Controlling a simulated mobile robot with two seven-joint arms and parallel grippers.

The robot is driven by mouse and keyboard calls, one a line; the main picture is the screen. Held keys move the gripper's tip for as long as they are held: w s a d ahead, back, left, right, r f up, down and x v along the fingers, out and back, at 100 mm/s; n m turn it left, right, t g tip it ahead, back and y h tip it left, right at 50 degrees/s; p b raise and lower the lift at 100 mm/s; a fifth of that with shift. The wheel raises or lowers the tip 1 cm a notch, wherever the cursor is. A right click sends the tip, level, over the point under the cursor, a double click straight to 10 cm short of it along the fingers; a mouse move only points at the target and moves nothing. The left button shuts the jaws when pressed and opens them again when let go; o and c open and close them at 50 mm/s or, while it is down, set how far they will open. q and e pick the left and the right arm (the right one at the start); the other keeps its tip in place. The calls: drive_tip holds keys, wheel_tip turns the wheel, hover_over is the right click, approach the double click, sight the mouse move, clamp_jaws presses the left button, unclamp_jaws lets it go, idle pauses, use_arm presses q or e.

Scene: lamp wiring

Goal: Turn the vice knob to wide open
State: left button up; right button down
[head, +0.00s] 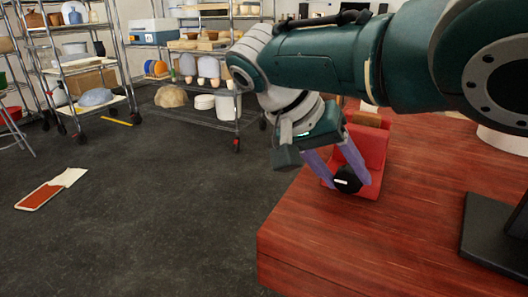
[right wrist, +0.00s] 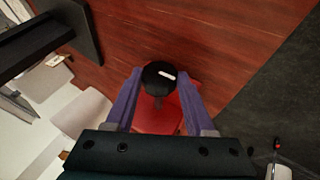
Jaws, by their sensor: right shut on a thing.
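The vice (head: 372,147) is red and stands at the left part of the wooden table. Its round black knob (head: 347,180) with a white mark faces the near side. My right gripper (head: 349,178) has its purple fingers on either side of the knob and is shut on it. In the right wrist view the knob (right wrist: 158,75) sits between the two fingertips, with the red vice (right wrist: 158,118) behind it. The white mark is slightly tilted there. The jaws of the vice are mostly hidden by my right arm. My left gripper is not in view.
The red wooden table (head: 330,250) ends at a left edge near the vice. A black stand (head: 495,235) is at the right on the table. Shelves (head: 205,90) with pots and bowls stand behind. A red and white item (head: 48,190) lies on the open dark floor.

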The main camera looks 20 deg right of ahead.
drive_tip(key=shift+c, duration=1.3)
unclamp_jaws()
drive_tip(key=v, duration=1)
drive_tip(key=shift+d, duration=0.1)
